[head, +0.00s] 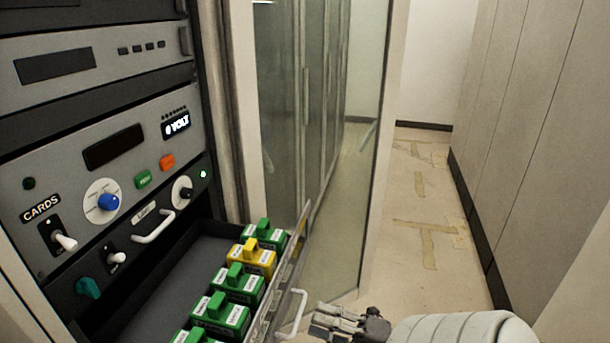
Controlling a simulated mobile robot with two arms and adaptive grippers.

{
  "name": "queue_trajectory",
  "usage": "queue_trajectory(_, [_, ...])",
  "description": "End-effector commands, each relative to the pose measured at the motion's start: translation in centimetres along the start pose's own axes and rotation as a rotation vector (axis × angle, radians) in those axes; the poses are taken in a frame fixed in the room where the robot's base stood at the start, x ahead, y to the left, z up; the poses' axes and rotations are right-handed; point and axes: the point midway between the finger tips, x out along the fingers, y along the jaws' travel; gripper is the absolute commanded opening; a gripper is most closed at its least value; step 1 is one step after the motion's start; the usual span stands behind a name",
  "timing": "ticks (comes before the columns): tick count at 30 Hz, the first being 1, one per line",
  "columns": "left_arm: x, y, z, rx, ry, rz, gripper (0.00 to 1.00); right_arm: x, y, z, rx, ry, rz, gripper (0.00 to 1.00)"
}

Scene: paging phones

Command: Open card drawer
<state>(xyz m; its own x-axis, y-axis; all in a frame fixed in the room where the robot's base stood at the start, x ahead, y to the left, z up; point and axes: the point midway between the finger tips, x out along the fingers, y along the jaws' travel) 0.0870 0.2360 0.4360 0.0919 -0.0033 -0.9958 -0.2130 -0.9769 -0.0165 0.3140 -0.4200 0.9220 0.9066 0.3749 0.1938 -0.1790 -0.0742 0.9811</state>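The card drawer (184,284) is pulled out of the rack, its dark tray showing. Several green card blocks (238,288) and a yellow card block (252,259) stand in a row along its front side. The drawer front (284,275) faces right and has a pale handle (297,312). My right gripper (318,324) is just right of this handle, its fingers pointing left toward it. A small gap seems to separate them. Whether its fingers are open or shut is unclear. My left gripper is not in view.
The rack panel (60,175) carries a "CARDS" label, knobs, switches, green and orange buttons, and another white handle (153,226). A glass door (362,150) stands behind the drawer. Tall grey cabinets (530,130) line the right. The taped floor (420,190) between is clear.

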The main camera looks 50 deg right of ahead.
Motion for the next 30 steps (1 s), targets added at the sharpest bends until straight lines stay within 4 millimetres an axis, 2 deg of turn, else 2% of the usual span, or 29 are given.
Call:
queue_trajectory(3, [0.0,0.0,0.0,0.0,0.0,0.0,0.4,-2.7,-0.1,0.0,0.001,-0.003,-0.003,0.32])
queue_trajectory(10, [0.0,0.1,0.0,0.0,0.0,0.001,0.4,-5.8,-0.1,0.0,0.001,-0.001,-0.001,0.32])
queue_trajectory(15, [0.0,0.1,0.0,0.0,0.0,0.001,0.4,-6.4,0.0,0.0,0.0,-0.001,0.0,0.32])
queue_trajectory(30, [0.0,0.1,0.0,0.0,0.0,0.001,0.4,-6.3,0.0,0.0,0.001,0.0,0.001,0.32])
